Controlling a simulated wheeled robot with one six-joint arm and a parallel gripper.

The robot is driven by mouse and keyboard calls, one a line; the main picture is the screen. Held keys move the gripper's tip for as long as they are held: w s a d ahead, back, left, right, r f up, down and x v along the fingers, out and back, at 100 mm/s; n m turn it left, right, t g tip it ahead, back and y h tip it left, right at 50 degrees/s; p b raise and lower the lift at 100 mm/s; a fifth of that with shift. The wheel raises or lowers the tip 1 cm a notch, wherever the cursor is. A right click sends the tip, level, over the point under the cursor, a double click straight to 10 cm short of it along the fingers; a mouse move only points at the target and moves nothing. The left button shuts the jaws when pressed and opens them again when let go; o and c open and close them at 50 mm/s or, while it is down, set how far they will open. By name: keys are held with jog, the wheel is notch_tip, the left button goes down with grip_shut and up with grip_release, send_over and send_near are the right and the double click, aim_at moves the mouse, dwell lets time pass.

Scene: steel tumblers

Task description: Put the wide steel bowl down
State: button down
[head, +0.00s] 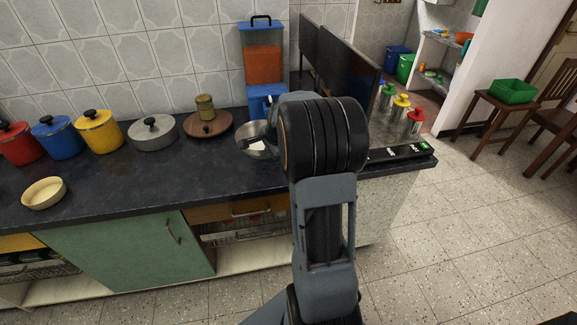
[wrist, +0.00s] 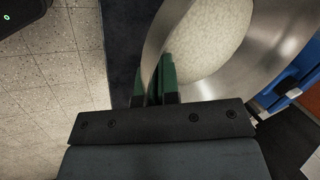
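The wide steel bowl (head: 260,154) is at the counter's right part in the head view, left of my arm. In the wrist view the bowl (wrist: 268,52) fills the upper right, with a pale speckled patch inside that may be a reflection or contents. The green fingers of my gripper (wrist: 158,82) are on either side of the bowl's near wall, shut on it at the rim. My arm hides the gripper and the bowl's right side in the head view. I cannot tell whether the bowl's base touches the dark counter (head: 150,178).
A blue-lidded container (head: 263,62) stands behind. A cream bowl (head: 44,193) is far left. The counter front between them is clear.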

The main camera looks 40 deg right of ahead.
jog(key=d+f, duration=0.6)
jog(key=shift+s+d, duration=0.1)
jog(key=shift+s, duration=0.3)
jog(key=f, duration=0.3)
jog(key=shift+d, duration=0.4)
jog(key=shift+f, duration=0.4)
jog(key=shift+f+b, duration=0.15)
jog(key=shift+b, duration=0.2)
jog(key=c, duration=1.4)
grip_release()
jog(key=shift+o, duration=0.2)
